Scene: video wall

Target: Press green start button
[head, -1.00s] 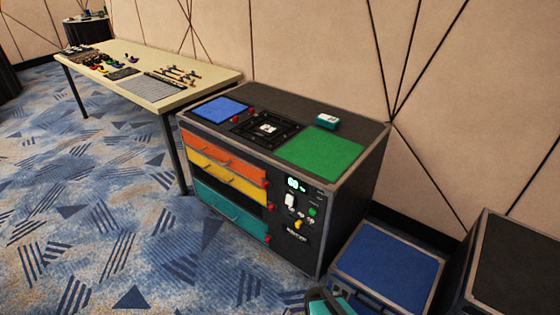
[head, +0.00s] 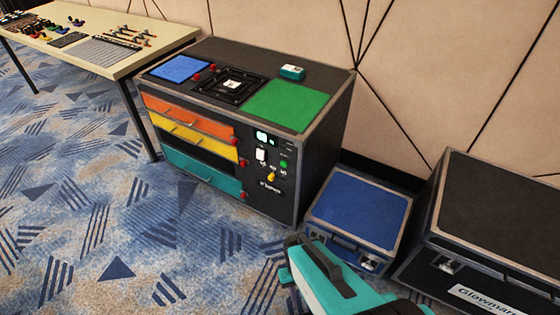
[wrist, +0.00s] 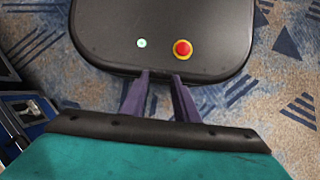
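The green button (head: 284,164) is a small round green spot on the right-hand control panel of the dark cabinet (head: 290,205), below a lit display (head: 262,136). A white switch (head: 262,155) and a yellow knob (head: 271,177) are near it. My gripper (wrist: 160,75) shows in the wrist view with two purple fingers apart and nothing between them. It points down over my own base, away from the panel. In the head view my teal arm is at the bottom, in front of the cabinet; the fingertips are not visible there.
A low blue-topped case (head: 358,208) stands right of the cabinet, with a larger black case (head: 500,215) beyond it. Orange, yellow and teal drawers (head: 200,172) face front. A table with tools (head: 115,62) is at upper left. Carpet is clear before the cabinet.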

